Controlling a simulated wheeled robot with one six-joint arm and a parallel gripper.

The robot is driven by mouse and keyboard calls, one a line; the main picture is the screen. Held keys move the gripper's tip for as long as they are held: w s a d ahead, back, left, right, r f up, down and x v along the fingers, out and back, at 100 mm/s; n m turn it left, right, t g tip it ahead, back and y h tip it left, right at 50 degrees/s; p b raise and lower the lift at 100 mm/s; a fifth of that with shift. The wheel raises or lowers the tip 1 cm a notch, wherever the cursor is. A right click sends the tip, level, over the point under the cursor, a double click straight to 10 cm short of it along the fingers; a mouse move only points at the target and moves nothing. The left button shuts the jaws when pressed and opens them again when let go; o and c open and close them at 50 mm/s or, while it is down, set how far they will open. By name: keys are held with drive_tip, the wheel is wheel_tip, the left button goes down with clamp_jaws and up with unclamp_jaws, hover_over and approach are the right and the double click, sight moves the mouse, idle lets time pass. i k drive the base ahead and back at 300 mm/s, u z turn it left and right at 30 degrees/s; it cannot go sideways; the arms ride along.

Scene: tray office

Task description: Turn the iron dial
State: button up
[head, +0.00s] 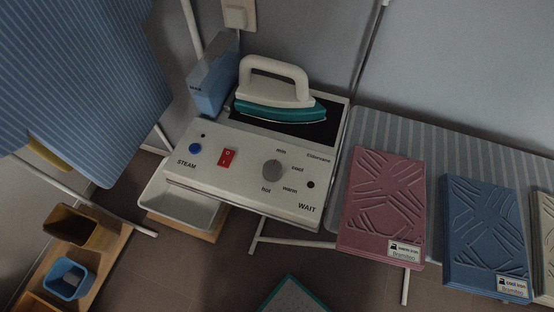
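The iron dial (272,169) is a round grey knob on the sloped front panel of the white ironing station (235,183). A red rocker switch (227,157) and a blue steam button (195,148) are left of the dial. The iron (280,105), with a white handle and teal body, rests on the dark plate behind the panel. My gripper is not in view.
Pink (382,205) and blue (485,235) patterned boards lie on the striped ironing board (440,150) at right. A blue box (212,82) stands behind the station at left. A white tray (180,208) is below. Striped blue cloth (80,80) hangs at upper left.

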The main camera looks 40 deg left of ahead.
sight(272, 169)
drive_tip(key=k, duration=0.45)
drive_tip(key=u, duration=0.65)
drive_tip(key=i, duration=0.25)
drive_tip(key=u, duration=0.7)
